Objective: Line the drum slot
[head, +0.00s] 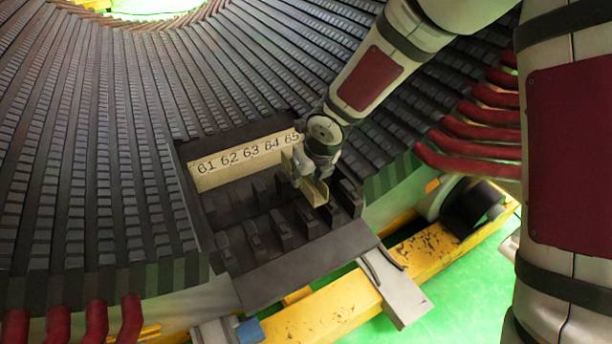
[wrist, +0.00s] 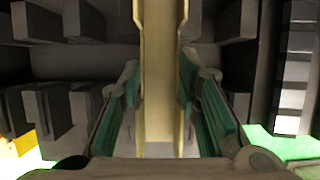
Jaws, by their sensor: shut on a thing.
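My gripper (wrist: 160,112) is shut on a tan, U-shaped channel liner (wrist: 160,60), with one green-padded finger on each side of it in the wrist view. In the head view the liner (head: 314,190) shows below my gripper (head: 308,175), over the right part of the open drum section. Dark slots (head: 262,222) between upright teeth lie below and to the left of it. A cream strip (head: 240,162) numbered 61 to 65 stands at the back of this section; the liner is near the 64 and 65 end. I cannot tell whether the liner touches the slot.
The large dark drum (head: 90,130) with ribbed bars surrounds the open section. Red coil ends (head: 480,130) stick out at the right and lower left. A yellow beam (head: 330,318) and grey bracket (head: 395,290) lie below, over the green floor (head: 470,280).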

